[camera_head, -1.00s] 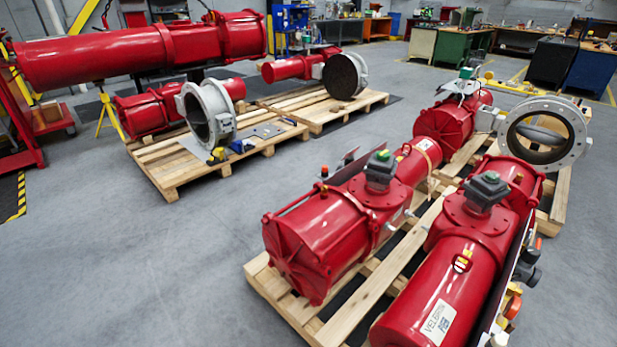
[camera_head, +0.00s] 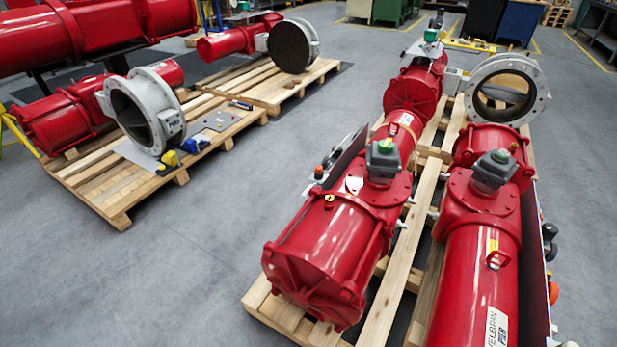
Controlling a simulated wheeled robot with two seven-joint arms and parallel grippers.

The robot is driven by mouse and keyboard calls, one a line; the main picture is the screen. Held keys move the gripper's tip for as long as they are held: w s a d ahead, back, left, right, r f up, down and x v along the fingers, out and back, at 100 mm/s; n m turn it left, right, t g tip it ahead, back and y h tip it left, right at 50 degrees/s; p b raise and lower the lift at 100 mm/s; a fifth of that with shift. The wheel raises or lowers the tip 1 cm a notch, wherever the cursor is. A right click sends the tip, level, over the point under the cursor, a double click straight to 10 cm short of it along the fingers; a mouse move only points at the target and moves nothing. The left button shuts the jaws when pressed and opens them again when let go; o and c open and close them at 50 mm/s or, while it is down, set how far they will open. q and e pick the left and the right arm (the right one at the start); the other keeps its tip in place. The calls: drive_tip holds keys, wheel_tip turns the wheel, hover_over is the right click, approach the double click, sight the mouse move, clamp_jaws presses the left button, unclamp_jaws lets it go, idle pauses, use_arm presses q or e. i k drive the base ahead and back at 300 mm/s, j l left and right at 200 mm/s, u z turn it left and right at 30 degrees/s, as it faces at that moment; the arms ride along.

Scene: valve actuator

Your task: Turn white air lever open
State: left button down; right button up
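Two red valve actuators lie side by side on a wooden pallet at the right: a left one (camera_head: 325,245) and a right one (camera_head: 478,262). Each has a grey box with a green top, one on the left actuator (camera_head: 383,160) and one on the right actuator (camera_head: 493,170). A dark panel (camera_head: 345,158) runs along the left actuator's far left side, with a small orange-topped fitting (camera_head: 319,172) beside it. I cannot make out a white air lever for certain. Neither of my grippers shows.
A further grey valve ring (camera_head: 507,90) stands behind the right actuators. Open grey floor (camera_head: 190,285) lies between the pallets. Workbenches stand at the back.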

sight(306, 192)
drive_tip(key=i, duration=0.4)
drive_tip(key=i+j+z, duration=0.15)
drive_tip(key=j+z, duration=0.15)
drive_tip(key=i+j+z, duration=0.1)
drive_tip(key=j+z, duration=0.2)
drive_tip(key=j, duration=0.15)
drive_tip(key=i+j+z, duration=0.1)
drive_tip(key=j+z, duration=0.5)
drive_tip(key=j, duration=0.2)
